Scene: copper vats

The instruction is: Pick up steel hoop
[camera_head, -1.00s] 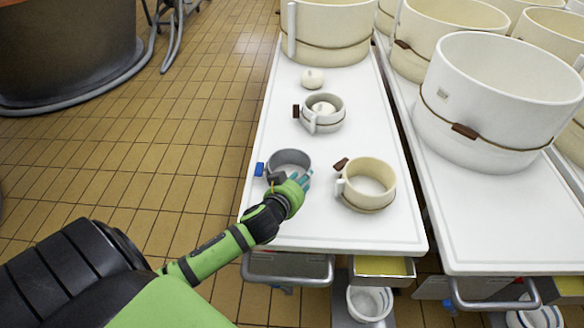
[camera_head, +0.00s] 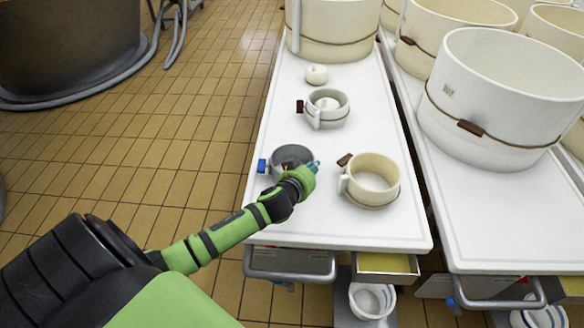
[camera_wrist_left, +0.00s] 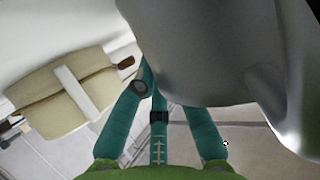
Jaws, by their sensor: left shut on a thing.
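The steel hoop (camera_head: 291,153) is a grey ring with a blue tab (camera_head: 262,165) on its left side. It is at the left of the near white table. My left gripper (camera_head: 309,168) is at the hoop's near right side, shut on it, and covers part of its wall. In the left wrist view, a smooth grey surface, which looks like the hoop (camera_wrist_left: 215,50), fills the upper right beside the teal fingers (camera_wrist_left: 156,95). The exact contact is hidden. My right gripper is in neither view.
A cream ring mould (camera_head: 371,180) stands close to the right. A smaller grey-white mould (camera_head: 327,108) and a white ball (camera_head: 316,74) are behind. Large cream vats (camera_head: 336,28) stand at the back and right. The white table (camera_head: 380,232) is bare in front.

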